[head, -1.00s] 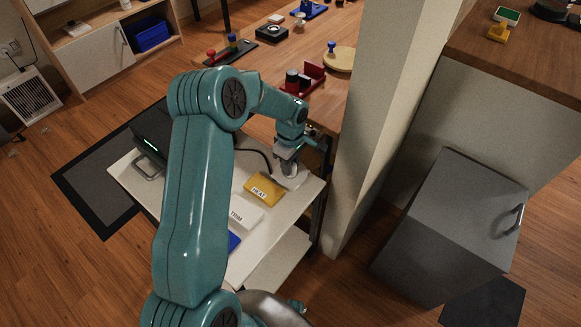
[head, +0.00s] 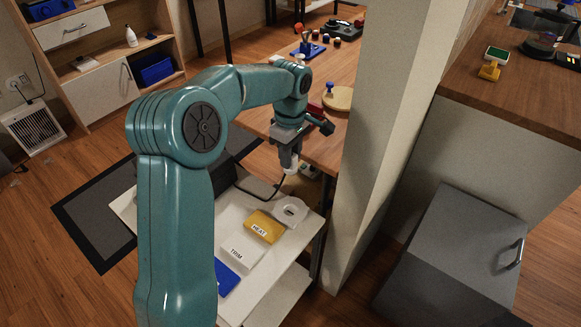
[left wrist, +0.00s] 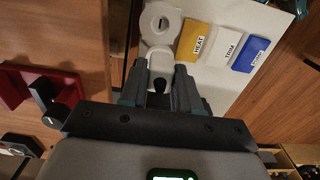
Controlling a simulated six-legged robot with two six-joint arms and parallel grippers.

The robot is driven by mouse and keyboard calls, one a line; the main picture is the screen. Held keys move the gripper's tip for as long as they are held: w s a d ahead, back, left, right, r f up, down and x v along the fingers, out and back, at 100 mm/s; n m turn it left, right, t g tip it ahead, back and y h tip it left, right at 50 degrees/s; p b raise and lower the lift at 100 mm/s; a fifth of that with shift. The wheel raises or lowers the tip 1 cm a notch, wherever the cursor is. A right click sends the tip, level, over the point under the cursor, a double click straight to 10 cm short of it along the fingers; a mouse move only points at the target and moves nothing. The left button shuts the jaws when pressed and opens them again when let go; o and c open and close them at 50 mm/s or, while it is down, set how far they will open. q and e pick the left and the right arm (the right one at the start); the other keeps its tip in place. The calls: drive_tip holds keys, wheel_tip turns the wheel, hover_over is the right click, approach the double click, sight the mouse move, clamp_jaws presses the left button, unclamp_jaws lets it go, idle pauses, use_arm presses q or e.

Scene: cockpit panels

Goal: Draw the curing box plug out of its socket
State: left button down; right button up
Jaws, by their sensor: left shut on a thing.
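My left gripper (head: 289,158) is shut on a white plug (head: 292,171) and holds it above the back end of the white cart. A black cable (head: 262,193) hangs from the plug towards the dark curing box (head: 223,172), which my arm mostly hides. The round white socket (head: 292,211) sits on the cart top with its opening bare. The plug is clear of it. In the left wrist view the plug (left wrist: 161,64) shows between the fingers (left wrist: 160,84), with the socket (left wrist: 160,20) beyond it. My right gripper is not in view.
The yellow HEAT block (head: 265,226), white TRIM block (head: 242,250) and a blue block (head: 227,277) lie in a row on the cart (head: 268,285). A pale pillar (head: 375,140) stands close on the right. A wooden table (head: 335,130) with several items is behind.

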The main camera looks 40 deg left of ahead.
use_arm(q)
drive_tip(key=shift+r, duration=0.45)
drive_tip(key=shift+r+p, duration=1.45)
drive_tip(key=shift+r, duration=0.05)
